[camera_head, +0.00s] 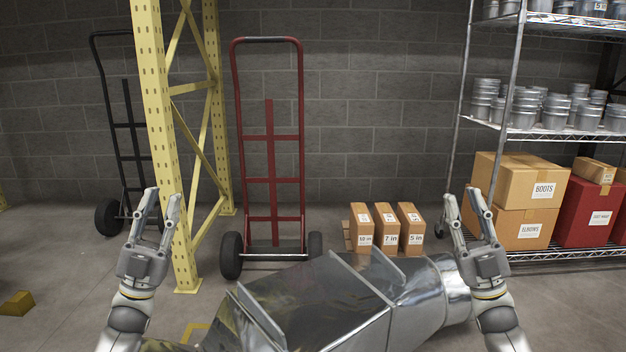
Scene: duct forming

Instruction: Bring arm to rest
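My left gripper (157,210) is at the left, pointing up, with its two fingers apart and nothing between them. My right gripper (468,213) is at the right, also pointing up, with its fingers apart and empty. Between the two arms, low in the view, lies a shiny sheet-metal duct piece (325,300) with raised flanges and a round collar (455,290) at its right end. Neither gripper's fingers touch the duct. The duct's lower part is cut off by the frame edge.
A yellow rack post (160,130) stands behind my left gripper. A red hand truck (270,150) and a black one (125,130) lean near the block wall. Small labelled boxes (385,230) sit on the floor. A wire shelf (570,133) with cans and cartons (520,190) stands right.

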